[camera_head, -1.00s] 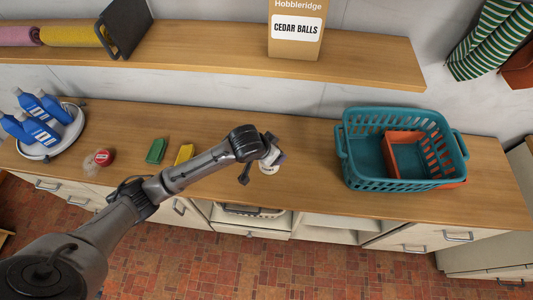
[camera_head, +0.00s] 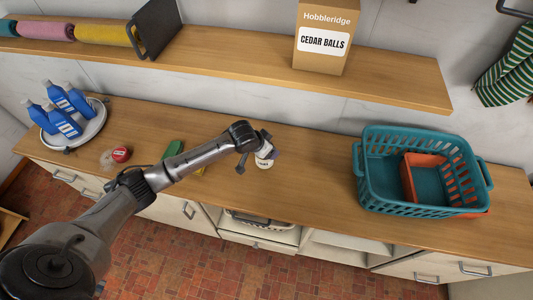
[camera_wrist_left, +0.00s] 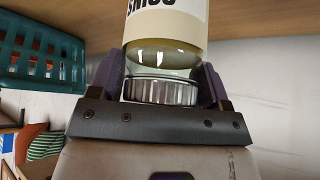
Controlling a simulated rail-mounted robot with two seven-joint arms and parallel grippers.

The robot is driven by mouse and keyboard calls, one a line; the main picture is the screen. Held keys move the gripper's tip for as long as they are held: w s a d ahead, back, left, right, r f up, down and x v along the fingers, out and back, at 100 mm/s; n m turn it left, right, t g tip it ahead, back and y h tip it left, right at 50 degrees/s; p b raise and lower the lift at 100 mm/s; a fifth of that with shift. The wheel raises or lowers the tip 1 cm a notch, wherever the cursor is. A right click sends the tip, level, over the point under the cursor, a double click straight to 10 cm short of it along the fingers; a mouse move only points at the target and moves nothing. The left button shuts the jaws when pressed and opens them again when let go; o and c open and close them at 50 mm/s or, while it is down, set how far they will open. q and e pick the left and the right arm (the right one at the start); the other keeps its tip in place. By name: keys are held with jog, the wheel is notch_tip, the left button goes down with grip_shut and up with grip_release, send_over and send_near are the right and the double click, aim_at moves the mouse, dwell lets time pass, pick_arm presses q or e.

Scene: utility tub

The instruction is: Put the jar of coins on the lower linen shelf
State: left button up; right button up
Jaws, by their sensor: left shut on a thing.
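The jar of coins (camera_head: 264,161) is a small clear jar with a cream label and a metal lid. It is in my left gripper (camera_head: 255,152), over the wooden counter in the head view. In the left wrist view the jar (camera_wrist_left: 162,60) has its ridged lid between the two fingers of my left gripper (camera_wrist_left: 160,90). The lettering reads upside down there, and the jar's far end is cut off. I cannot tell whether the jar touches the counter. A wooden wall shelf (camera_head: 225,58) runs above the counter. My right gripper is out of view.
A teal basket (camera_head: 420,200) with an orange bin (camera_head: 408,180) stands right of the jar. Blue bottles (camera_head: 62,105) stand on a round tray (camera_head: 88,130) at left. A cedar balls box (camera_head: 322,40) and rolled towels (camera_head: 45,30) sit on the wall shelf.

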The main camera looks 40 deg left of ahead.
pick_arm(q)
jog(key=shift+f, duration=1.9)
jog(key=shift+f, duration=0.1)
jog(key=o, duration=1.3)
jog(key=shift+f, duration=0.15)
